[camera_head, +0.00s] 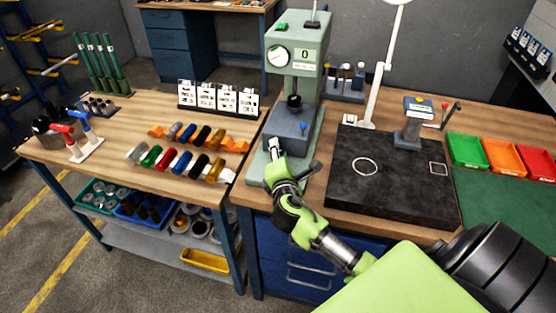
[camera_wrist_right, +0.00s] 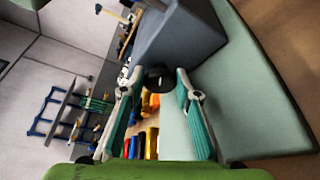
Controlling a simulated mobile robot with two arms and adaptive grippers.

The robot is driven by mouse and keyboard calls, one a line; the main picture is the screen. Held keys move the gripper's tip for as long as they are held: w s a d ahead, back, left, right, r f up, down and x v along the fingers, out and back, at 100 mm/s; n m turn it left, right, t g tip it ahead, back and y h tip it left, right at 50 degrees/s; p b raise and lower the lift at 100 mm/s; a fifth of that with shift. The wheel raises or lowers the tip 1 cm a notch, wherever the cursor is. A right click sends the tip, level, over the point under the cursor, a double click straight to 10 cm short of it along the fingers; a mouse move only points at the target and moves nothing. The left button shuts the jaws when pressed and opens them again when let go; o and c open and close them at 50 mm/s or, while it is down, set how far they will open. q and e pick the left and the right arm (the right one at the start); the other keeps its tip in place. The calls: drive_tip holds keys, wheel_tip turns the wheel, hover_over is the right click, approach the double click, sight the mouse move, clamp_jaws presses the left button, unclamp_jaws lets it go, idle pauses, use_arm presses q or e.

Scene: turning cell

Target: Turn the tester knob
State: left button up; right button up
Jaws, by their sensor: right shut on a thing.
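The tester (camera_head: 312,50) is a grey-green bench machine with a white round dial, a display reading 0 and a dark blue-grey lower block (camera_head: 292,124). My right gripper (camera_head: 274,150) is at the front left of this block. In the right wrist view, the round black tester knob (camera_wrist_right: 159,77) sits between the fingertips of my right gripper (camera_wrist_right: 158,76), which is shut on it. The knob is hidden by the gripper in the head view. My left gripper is in neither view.
A black plate (camera_head: 390,185) lies right of the tester, with a small stand (camera_head: 413,122) on it. Green, orange and red bins (camera_head: 467,150) are further right. The left bench (camera_head: 110,150) holds coloured parts in racks and white cards (camera_head: 218,97).

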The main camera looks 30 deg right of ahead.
drive_tip(key=m+b, duration=0.1)
drive_tip(key=b, duration=0.1)
drive_tip(key=f+m+t+b, duration=0.1)
drive_tip(key=b, duration=0.1)
drive_tip(key=shift+m, duration=0.3)
drive_tip(key=shift+r+m+t+b, duration=0.3)
drive_tip(key=shift+m+b, duration=0.3)
drive_tip(key=shift+b, duration=0.4)
drive_tip(key=o, duration=1.1)
drive_tip(key=shift+c, duration=0.2)
drive_tip(key=shift+s, duration=0.1)
drive_tip(key=shift+f, duration=0.15)
